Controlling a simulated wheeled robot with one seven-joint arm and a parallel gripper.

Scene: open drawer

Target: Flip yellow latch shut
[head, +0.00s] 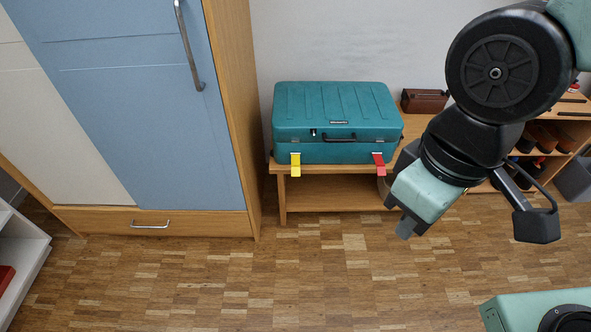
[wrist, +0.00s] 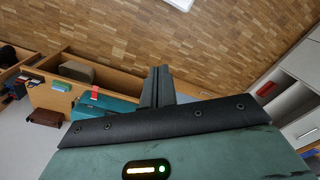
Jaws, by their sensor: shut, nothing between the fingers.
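The teal case (head: 330,112) sits with its lid down on a low wooden bench. The yellow latch (head: 295,165) is at the left of its front and hangs down over the bench edge. A red latch (head: 379,163) hangs the same way at the right. My gripper (head: 406,229) is right of the case and nearer to me, apart from both latches, shut and empty. In the wrist view my shut fingers (wrist: 157,86) show, with part of the teal case (wrist: 100,108) and the red latch (wrist: 95,94) behind. The yellow latch cannot be made out there.
The wooden bench (head: 300,186) carries the case. A blue-doored wardrobe (head: 140,100) stands close at the left. A shelf with shoes (head: 540,137) and a brown box (head: 424,101) are at the right. The wood floor (head: 280,280) in front is clear.

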